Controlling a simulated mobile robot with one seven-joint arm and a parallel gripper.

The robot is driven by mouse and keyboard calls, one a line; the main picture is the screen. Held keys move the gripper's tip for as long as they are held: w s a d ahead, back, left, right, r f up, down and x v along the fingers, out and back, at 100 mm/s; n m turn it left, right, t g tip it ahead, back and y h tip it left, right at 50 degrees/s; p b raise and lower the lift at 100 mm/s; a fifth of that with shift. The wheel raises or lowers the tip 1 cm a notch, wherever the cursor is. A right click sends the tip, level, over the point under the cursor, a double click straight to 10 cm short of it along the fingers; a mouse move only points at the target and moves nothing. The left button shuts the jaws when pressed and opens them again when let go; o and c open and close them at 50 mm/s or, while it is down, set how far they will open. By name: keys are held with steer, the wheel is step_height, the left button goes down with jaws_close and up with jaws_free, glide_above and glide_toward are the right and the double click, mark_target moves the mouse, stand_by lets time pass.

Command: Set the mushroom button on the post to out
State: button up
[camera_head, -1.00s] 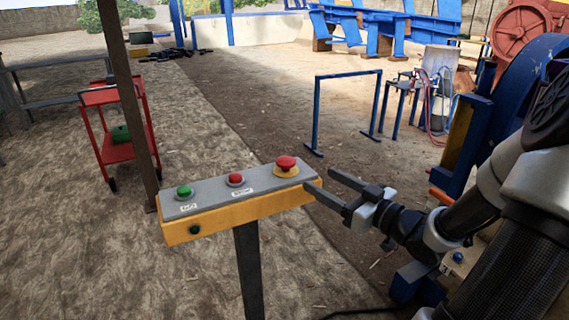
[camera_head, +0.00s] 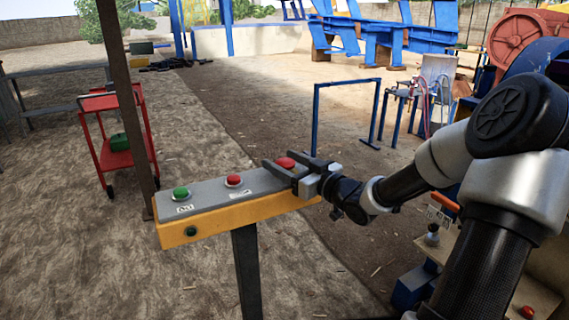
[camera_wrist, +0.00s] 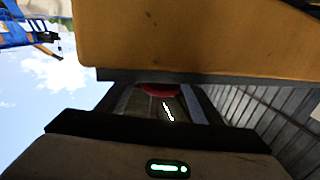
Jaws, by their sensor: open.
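The red mushroom button (camera_head: 285,163) sits at the right end of the grey-topped, yellow-sided control box (camera_head: 230,213) on the post (camera_head: 246,272). My gripper (camera_head: 280,167) is open at that end of the box, its two fingers on either side of the button. Whether the fingers touch it cannot be told. In the wrist view the red button (camera_wrist: 157,89) shows as a small strip between the fingers, mostly hidden. The box's yellow side (camera_wrist: 190,40) fills the top of that view.
On the same box are a green button (camera_head: 181,193) and a smaller red button (camera_head: 233,180). A red cart (camera_head: 116,150) stands behind left. A blue frame (camera_head: 347,110) and blue machinery stand behind right. The ground left of the post is clear.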

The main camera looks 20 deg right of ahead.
jaws_close()
steer(key=shift+r+p, duration=0.8)
steer(key=shift+p, duration=0.4)
steer(key=shift+f, duration=0.1)
jaws_free()
steer(key=p+v, duration=0.2)
steer(key=v, duration=1.5)
steer(key=shift+s, duration=0.2)
